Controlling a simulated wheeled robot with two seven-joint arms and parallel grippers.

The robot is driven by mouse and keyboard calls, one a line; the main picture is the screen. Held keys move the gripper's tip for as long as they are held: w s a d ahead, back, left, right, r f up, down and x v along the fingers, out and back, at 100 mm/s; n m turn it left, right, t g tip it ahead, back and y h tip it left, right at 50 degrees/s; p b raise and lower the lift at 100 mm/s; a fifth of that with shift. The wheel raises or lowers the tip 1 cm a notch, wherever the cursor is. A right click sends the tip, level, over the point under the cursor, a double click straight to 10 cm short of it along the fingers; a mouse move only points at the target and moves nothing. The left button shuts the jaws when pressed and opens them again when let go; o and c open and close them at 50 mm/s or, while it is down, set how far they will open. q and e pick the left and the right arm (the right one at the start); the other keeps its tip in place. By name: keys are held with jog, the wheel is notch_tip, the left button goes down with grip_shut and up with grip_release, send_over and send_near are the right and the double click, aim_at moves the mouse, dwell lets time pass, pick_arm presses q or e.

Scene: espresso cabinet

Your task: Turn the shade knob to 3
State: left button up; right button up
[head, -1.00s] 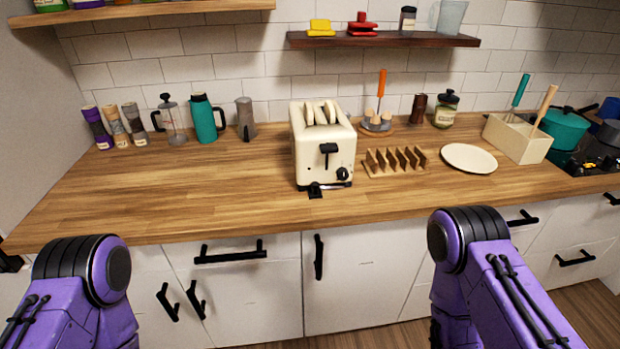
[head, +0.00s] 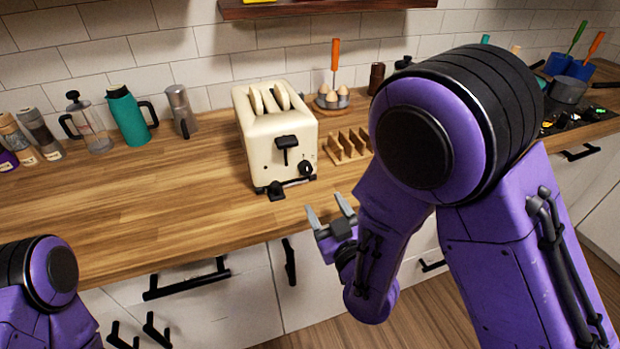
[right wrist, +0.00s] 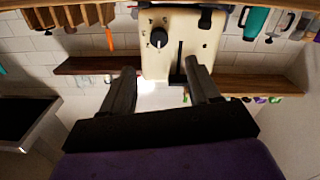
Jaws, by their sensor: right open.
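The cream toaster (head: 262,150) stands near the counter's front edge with bread slices (head: 270,98) in its slots. Its black shade knob (head: 305,168) is low on the right of the front face, below and right of the black lever (head: 286,143). In the right wrist view the knob (right wrist: 158,38) shows dial marks around it, too small to read. My right gripper (head: 328,209) is open and empty, in front of the counter edge, below and right of the knob and apart from it. It also shows in the right wrist view (right wrist: 160,68). My left gripper is out of view.
A wooden toast rack (head: 348,147) stands right of the toaster, partly behind my right arm. An egg holder (head: 331,101) is behind it. The counter's left front is clear.

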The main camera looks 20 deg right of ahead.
aim_at(307, 171)
jog(key=w+b, duration=0.1)
jog(key=w, duration=0.9)
jog(key=shift+w+a+r, duration=0.1)
jog(key=shift+w, duration=0.4)
jog(key=c, duration=1)
